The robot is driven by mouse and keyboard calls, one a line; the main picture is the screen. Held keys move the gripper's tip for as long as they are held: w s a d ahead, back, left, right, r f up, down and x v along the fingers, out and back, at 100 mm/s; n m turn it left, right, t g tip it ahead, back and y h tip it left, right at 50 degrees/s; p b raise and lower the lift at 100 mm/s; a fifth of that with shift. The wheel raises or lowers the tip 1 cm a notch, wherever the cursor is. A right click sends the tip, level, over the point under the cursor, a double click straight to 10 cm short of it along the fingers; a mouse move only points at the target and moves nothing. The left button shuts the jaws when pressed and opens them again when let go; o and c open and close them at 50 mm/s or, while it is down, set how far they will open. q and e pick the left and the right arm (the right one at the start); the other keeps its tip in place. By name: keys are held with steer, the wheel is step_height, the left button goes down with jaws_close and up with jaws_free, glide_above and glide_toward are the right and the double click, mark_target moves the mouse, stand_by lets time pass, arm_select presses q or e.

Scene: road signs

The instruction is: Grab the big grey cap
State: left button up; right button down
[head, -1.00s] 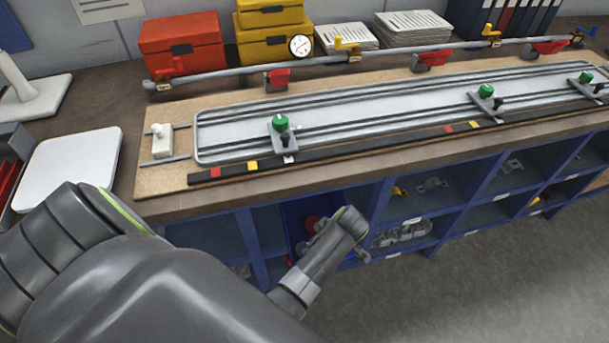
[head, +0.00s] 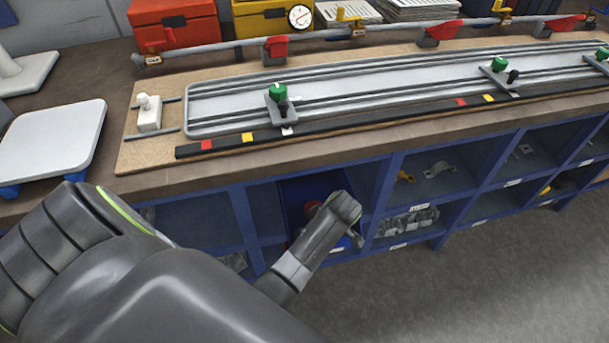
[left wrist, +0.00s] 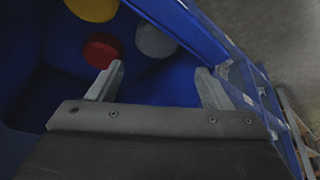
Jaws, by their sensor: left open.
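The big grey cap (left wrist: 157,40) is a round disc in a blue bin, at the upper middle of the left wrist view. A red cap (left wrist: 102,50) lies to its left, and a yellow cap (left wrist: 92,8) is at the top edge, partly cut off. My left gripper (left wrist: 158,82) is open and empty, with its fingers spread below the grey cap in the picture and apart from it. In the head view my left arm reaches down to the shelf, and a bit of the red cap (head: 312,208) shows beside it. My right gripper is not in view.
The blue bin's wall (left wrist: 200,30) runs close along the right of the caps. Blue shelf compartments (head: 440,170) with metal clamps lie to the right in the head view. Above is the workbench with a rail panel (head: 350,100) and a white plate (head: 55,135).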

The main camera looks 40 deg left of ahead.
arm_select(q)
steer(key=shift+b+x, duration=0.4)
steer(key=shift+x, duration=0.45)
steer(key=shift+f+b, duration=0.3)
steer(key=shift+b, duration=0.05)
steer(key=shift+a+f+b, duration=0.25)
steer(key=shift+f+b, duration=0.1)
steer(key=shift+b, duration=0.1)
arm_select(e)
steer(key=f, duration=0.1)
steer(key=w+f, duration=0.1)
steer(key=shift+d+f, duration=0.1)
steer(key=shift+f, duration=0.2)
